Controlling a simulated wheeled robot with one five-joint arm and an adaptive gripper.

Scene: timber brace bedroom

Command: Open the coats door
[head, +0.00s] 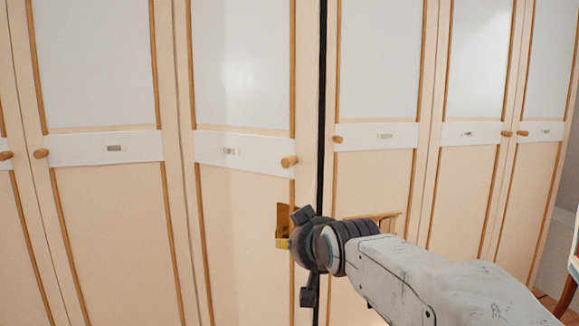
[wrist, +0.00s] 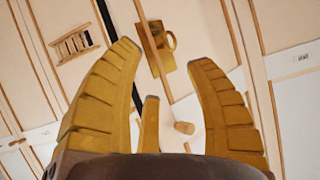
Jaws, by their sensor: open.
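Tall wardrobe doors stand in a row in the head view, with label plates too small to read, so I cannot tell which is the coats door. One door (head: 243,225) stands beside a dark vertical gap, with a round wooden knob (head: 289,161) near that edge. This knob also shows low between my fingers in the wrist view (wrist: 184,128).
A small wooden slatted piece (head: 380,218) is on the door right of the gap, behind my arm; it shows in the wrist view too (wrist: 74,44). Other doors carry similar knobs (head: 41,154). A chair edge (head: 572,270) stands at far right.

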